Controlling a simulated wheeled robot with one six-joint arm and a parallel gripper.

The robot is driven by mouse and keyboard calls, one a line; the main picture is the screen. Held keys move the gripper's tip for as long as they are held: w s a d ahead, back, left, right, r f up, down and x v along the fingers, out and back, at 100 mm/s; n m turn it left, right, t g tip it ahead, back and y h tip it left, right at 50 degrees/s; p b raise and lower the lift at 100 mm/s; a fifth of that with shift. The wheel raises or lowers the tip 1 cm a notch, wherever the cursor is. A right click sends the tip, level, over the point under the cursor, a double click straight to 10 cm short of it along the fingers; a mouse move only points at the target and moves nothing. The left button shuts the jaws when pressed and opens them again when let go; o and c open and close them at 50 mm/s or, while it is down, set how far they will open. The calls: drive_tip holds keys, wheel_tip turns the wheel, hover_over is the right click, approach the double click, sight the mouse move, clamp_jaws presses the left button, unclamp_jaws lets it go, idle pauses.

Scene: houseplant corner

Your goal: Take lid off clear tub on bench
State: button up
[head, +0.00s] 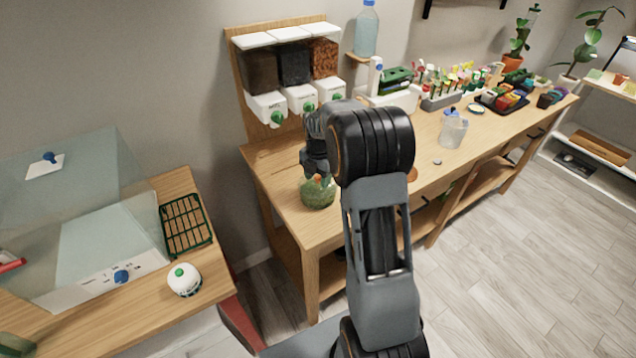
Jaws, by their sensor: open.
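A clear tub (453,133) stands upright on the wooden bench (400,150), right of my arm. A small blue part shows at its top; I cannot make out the edge of a lid. My gripper (316,168) is open over the left end of the bench, well left of the tub. Its fingers are small and partly hidden by my wrist. A round green object (318,192) with orange and green bits on top is just below the gripper; I cannot tell whether they touch.
Dispensers (300,100) with green knobs stand at the bench's back left. A clear bottle (366,30) stands on a small shelf. Plant labels (440,90) and a dark tray (502,100) fill the back right. A small disc (437,162) lies near the tub.

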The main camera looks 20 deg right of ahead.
drive_tip(key=c, duration=0.9)
drive_tip(key=shift+c, duration=0.3)
drive_tip(key=shift+r, duration=0.1)
